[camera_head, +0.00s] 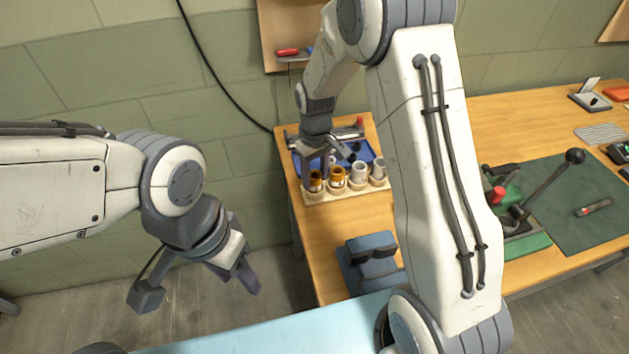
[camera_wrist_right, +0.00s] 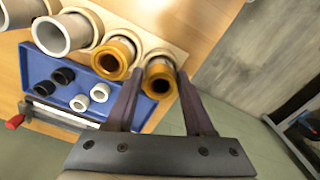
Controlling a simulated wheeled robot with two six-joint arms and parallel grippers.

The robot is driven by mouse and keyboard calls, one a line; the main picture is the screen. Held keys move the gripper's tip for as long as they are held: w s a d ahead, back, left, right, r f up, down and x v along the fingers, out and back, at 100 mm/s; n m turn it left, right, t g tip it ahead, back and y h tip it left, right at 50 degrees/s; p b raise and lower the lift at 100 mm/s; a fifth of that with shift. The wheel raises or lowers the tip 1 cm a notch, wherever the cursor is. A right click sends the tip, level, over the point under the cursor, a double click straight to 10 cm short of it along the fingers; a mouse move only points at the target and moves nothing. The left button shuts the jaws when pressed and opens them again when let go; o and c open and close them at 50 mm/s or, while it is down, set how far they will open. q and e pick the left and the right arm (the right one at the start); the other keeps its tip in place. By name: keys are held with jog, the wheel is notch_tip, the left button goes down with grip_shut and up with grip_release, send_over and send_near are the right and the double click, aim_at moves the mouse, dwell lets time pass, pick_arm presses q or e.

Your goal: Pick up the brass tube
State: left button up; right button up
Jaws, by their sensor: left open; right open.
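Two brass tubes stand in a wooden rack (camera_head: 325,195) at the left end of the bench. The end brass tube (camera_head: 316,182) also shows in the right wrist view (camera_wrist_right: 160,85), with its open mouth towards the camera. The other brass tube (camera_head: 338,177) is beside it, also in the right wrist view (camera_wrist_right: 114,58). My right gripper (camera_head: 315,165) is open, above the rack's left end. In the right wrist view its fingers (camera_wrist_right: 155,82) lie on either side of the end tube; I cannot tell whether they touch it. My left gripper (camera_head: 240,276) is open and empty, away from the bench.
Two grey tubes (camera_head: 358,172) stand in the same rack. A blue tray (camera_head: 368,151) with black and white rings (camera_wrist_right: 81,102) lies behind it. A blue-grey block fixture (camera_head: 372,262) stands nearer. A lever press (camera_head: 513,215) and green mat (camera_head: 560,225) are right.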

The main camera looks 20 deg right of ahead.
jog(key=shift+f, duration=0.5)
jog(key=shift+c, duration=0.3)
grip_shut()
jog(key=shift+r, duration=0.15)
